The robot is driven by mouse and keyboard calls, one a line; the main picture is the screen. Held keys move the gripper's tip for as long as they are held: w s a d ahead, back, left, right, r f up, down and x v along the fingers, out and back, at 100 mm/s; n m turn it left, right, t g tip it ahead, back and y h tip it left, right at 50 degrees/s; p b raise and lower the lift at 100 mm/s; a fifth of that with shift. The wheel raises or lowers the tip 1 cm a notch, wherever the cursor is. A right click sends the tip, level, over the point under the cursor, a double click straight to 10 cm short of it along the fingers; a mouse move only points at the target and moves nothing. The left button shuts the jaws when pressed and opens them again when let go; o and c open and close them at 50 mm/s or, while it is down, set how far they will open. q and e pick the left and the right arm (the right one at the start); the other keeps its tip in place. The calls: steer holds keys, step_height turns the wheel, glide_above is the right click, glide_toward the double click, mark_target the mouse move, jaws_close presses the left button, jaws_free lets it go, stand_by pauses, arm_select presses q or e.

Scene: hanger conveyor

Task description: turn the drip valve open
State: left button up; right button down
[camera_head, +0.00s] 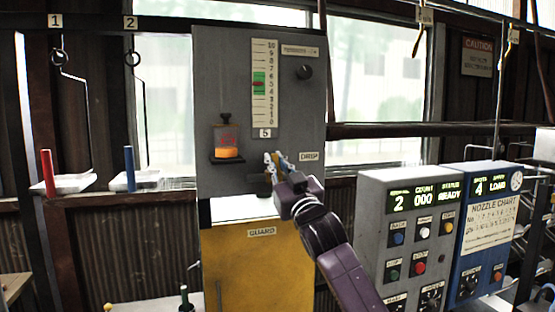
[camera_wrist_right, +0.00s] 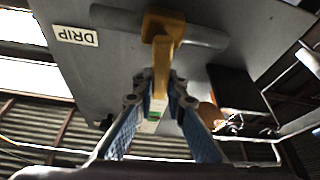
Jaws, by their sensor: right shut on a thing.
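The drip valve has a yellow lever (camera_wrist_right: 165,48) on a grey horizontal pipe (camera_wrist_right: 112,19) in the right wrist view. The lever points down from its hub toward the camera, between my fingertips. My right gripper (camera_wrist_right: 159,92) is shut on the lever. In the head view my right gripper (camera_head: 277,161) reaches up to the grey panel (camera_head: 225,70), just left of the DRIP label (camera_head: 309,156), and hides most of the valve. The DRIP label also shows upside down in the wrist view (camera_wrist_right: 75,36). My left gripper is in neither view.
A yellow guard (camera_head: 255,265) sits below the valve. A small cup with orange liquid (camera_head: 227,142) stands on a bracket to the left. A gauge (camera_head: 264,85) is above. Grey (camera_head: 400,200) and blue (camera_head: 487,240) control boxes stand close to the right of my arm.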

steer(key=shift+s+a+f+n+g+y+p, duration=0.15)
steer(key=shift+a+n+g+y+p, duration=0.25)
steer(key=shift+n+p, duration=0.6)
steer(key=shift+s+a+f+n+g+y+p, duration=0.1)
steer(key=shift+a+n+g+y+p, duration=0.35)
steer(key=shift+n, duration=1.1)
steer(key=shift+s+a+f+n+g+y+p, duration=0.2)
steer(key=shift+n+y+p, duration=0.5)
steer(key=shift+n, duration=0.55)
steer(key=shift+w, duration=0.1)
steer(key=c, duration=1.9)
jaws_free()
steer(key=shift+c, duration=0.2)
steer(key=v, duration=1.2)
steer(key=shift+r, duration=0.2)
